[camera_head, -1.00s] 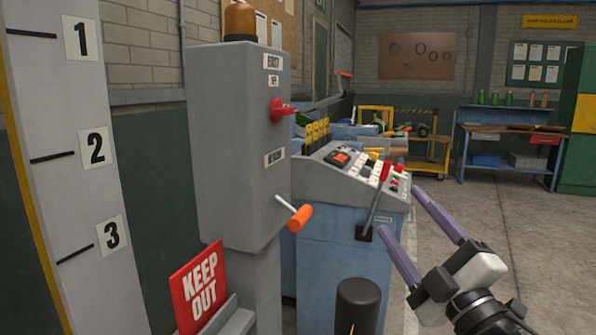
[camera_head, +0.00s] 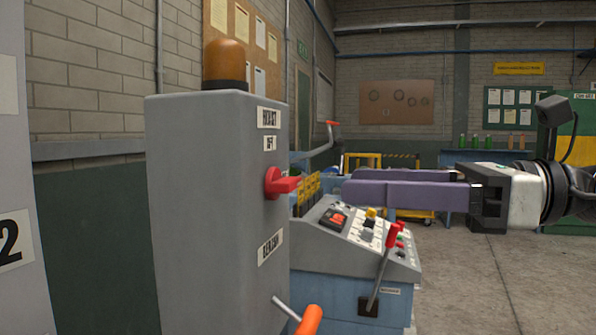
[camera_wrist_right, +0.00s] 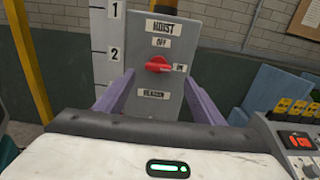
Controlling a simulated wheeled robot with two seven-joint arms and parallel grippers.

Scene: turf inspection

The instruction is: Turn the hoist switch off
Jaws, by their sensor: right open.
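The hoist switch is a red rotary handle (camera_head: 281,183) on the right face of a grey box (camera_head: 202,210). In the right wrist view the red handle (camera_wrist_right: 158,64) lies roughly sideways, its tip toward the "ON" label (camera_wrist_right: 180,67); the "OFF" label (camera_wrist_right: 161,43) is above it. My right gripper (camera_head: 345,189) comes in from the right in the head view, its purple fingers level with the handle and apart from it. In the right wrist view the open fingers (camera_wrist_right: 158,85) frame the handle on both sides, with nothing between them. My left gripper is not in view.
An orange-gripped lever (camera_head: 308,320) sticks out low on the box. A control console (camera_head: 345,260) with buttons and a red-knobbed lever (camera_head: 385,255) stands below my right gripper. An amber beacon (camera_head: 226,62) tops the box. Open floor lies at right.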

